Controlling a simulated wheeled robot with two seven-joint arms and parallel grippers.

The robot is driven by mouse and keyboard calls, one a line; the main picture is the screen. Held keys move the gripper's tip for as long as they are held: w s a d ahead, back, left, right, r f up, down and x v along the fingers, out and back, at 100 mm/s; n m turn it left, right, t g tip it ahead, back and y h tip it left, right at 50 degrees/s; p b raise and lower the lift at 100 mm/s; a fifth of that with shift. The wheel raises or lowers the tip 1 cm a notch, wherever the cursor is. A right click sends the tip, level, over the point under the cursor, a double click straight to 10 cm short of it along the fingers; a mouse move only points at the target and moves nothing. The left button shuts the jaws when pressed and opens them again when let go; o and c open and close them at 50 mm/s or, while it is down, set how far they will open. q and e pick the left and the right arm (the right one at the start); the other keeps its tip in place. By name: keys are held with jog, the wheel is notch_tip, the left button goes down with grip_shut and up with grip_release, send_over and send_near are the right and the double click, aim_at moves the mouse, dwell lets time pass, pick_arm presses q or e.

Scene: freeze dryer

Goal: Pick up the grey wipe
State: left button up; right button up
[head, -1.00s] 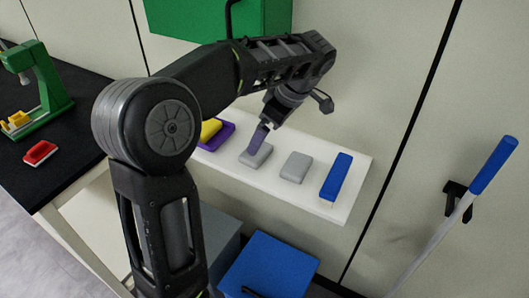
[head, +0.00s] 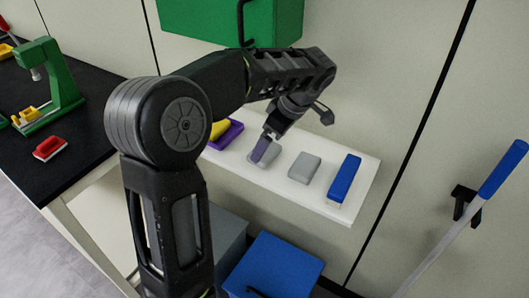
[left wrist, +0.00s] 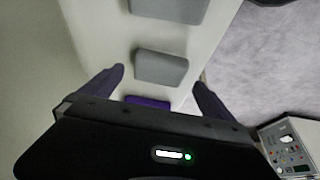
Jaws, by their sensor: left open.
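Two grey blocks lie on the white shelf (head: 335,208). The left one (head: 257,160) is partly hidden by my left gripper (head: 264,150), and the other (head: 305,167) lies just to its right. I cannot tell which one is the wipe. In the left wrist view, one grey block (left wrist: 162,68) shows just ahead of the space between the two purple fingertips of my open left gripper (left wrist: 162,85). The other grey block (left wrist: 170,7) is at the top edge. Contact with the left block cannot be made out. My right gripper is not in view.
A purple tray (head: 232,136) with a yellow item (head: 219,129) sits left of the blocks. A green box (head: 230,22) hangs on the wall above. A blue box (head: 272,265) stands below the shelf.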

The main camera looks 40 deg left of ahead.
pick_arm(q)
jog(key=x, duration=0.4)
jog(key=shift+p, duration=0.3)
jog(key=c, duration=1.3)
